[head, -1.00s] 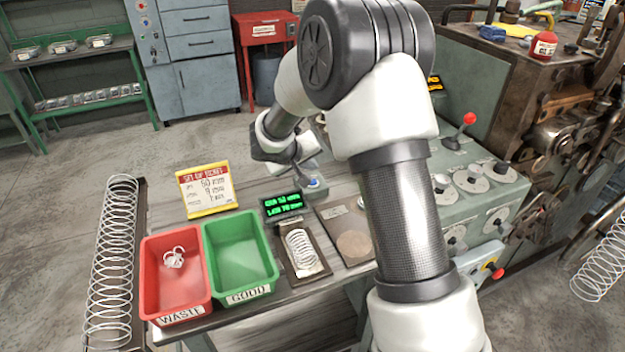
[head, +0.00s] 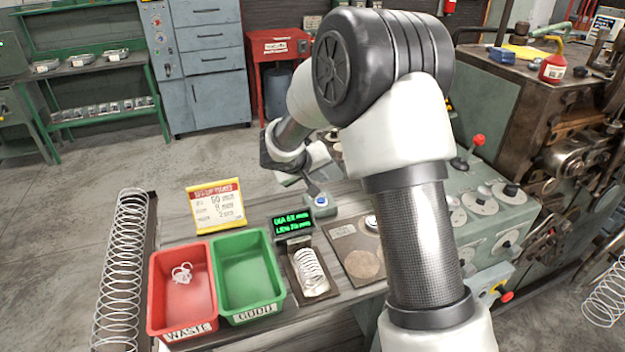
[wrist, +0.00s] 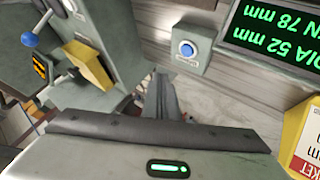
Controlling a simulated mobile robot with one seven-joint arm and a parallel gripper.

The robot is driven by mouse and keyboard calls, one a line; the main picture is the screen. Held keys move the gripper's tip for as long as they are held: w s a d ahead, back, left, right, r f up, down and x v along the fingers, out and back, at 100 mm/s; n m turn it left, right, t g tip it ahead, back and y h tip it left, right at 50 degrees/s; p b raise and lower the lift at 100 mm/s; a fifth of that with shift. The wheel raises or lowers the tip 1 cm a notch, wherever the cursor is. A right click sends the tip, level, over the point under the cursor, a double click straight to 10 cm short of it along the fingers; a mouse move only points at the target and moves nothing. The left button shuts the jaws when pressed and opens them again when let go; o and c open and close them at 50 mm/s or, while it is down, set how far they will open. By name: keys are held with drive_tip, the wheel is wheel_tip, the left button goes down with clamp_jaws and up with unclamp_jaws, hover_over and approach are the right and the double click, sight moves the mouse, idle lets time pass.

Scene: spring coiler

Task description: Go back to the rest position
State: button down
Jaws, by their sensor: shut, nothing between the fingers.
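My gripper (head: 310,186) hangs over the back of the bench in the head view, above and beside the box with the blue button (head: 321,203). In the wrist view its fingers (wrist: 166,84) are together with nothing between them. The blue button box also shows in the wrist view (wrist: 187,50), just beyond the fingers and apart from them. The green-lit display (head: 293,222) stands in front of the button box, and it fills the upper right of the wrist view (wrist: 270,35).
A red WASTE bin (head: 183,305) holds a pale tangled piece. The green GOOD bin (head: 249,275) looks empty. A spring (head: 311,270) lies on a small tray. The set-up ticket (head: 216,207) stands behind the bins. The coiler machine (head: 490,130) is at right. Open floor (head: 90,185) lies left.

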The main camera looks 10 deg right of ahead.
drive_tip(key=s+d+r+m+g+p, duration=0.1)
drive_tip(key=s+d+r, duration=0.2)
drive_tip(key=s+r, duration=0.5)
drive_tip(key=s+d+r+m+g+p, duration=0.1)
drive_tip(key=s+d+r+p, duration=0.15)
drive_tip(key=s+r, duration=0.5)
drive_tip(key=s+a+r+y+p, duration=0.1)
drive_tip(key=s+a+r+y, duration=0.1)
drive_tip(key=s, duration=0.9)
drive_tip(key=s+a+r+y+p, duration=0.1)
drive_tip(key=s+a+r+y, duration=0.1)
drive_tip(key=s, duration=0.9)
wheel_tip(320, 180, up, 2)
drive_tip(key=shift+s+a+r+y, duration=0.2)
drive_tip(key=shift+a+y, duration=0.15)
drive_tip(key=shift+y, duration=0.45)
